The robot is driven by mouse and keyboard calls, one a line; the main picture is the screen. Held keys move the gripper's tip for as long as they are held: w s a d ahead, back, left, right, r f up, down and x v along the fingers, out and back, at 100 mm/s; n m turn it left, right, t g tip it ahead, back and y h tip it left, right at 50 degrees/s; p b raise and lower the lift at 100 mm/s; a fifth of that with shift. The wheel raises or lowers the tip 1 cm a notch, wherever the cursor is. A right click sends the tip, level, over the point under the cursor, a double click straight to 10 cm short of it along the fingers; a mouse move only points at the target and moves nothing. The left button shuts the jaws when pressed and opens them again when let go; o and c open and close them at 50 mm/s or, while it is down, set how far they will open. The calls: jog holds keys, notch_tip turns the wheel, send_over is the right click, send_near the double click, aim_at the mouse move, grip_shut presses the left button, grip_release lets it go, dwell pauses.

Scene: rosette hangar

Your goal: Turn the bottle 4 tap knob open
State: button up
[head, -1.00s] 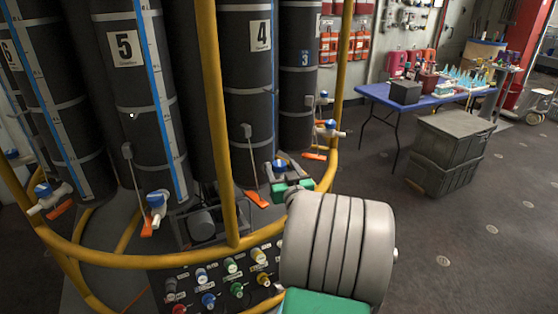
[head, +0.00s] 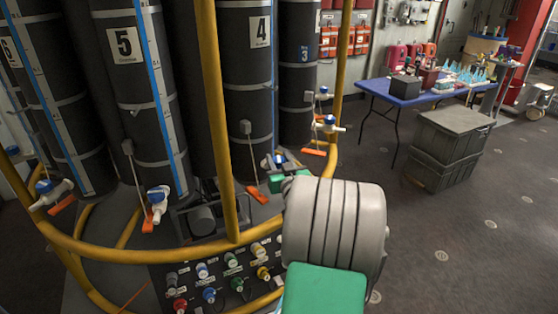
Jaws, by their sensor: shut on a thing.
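Bottle 4 (head: 248,80) is the tall dark cylinder labelled 4, behind the yellow rail. Its blue tap knob (head: 281,157) is low at its front. My gripper (head: 280,161) is at this knob, with dark fingers on either side of it, and appears shut on it. My green and grey arm parts cover the area just below and to the right, so the tap body and the knob's exact angle are hard to see. An orange tag (head: 256,195) hangs beside the tap on the left.
A curved yellow rail (head: 110,254) with upright posts stands around the bottles. Bottle 5 (head: 130,90) and its tap (head: 158,199) are to the left. A valve panel (head: 222,280) is below. Grey crates (head: 450,135) and a blue table (head: 420,97) stand right; open floor lies there.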

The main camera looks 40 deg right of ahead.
grip_shut()
jog(key=shift+f+b, duration=0.15)
jog(key=shift+b, duration=0.35)
jog(key=shift+d+f+y+b, duration=0.1)
jog(key=shift+f+y+b, duration=0.15)
jog(key=shift+b, duration=0.4)
jog(key=n+y+b, duration=0.1)
jog(key=b, duration=0.1)
jog(key=t+y+b, duration=0.1)
jog(key=b, duration=0.2)
jog(key=shift+s+f+n+b, duration=0.1)
jog(key=shift+f+n+b, duration=0.1)
jog(key=shift+n+b, duration=0.15)
jog(key=n+y+b, duration=0.2)
jog(key=y+b, duration=0.1)
jog(key=b, duration=0.1)
jog(key=shift+r+t, duration=0.15)
jog(key=shift+t, duration=0.25)
jog(key=shift+r+n+y+b, duration=0.2)
jog(key=shift+n+y+b, duration=0.4)
jog(key=shift+y, duration=0.35)
jog(key=shift+r+n+y+b, duration=0.2)
jog(key=shift+n+y+b, duration=0.3)
jog(key=shift+y, duration=0.4)
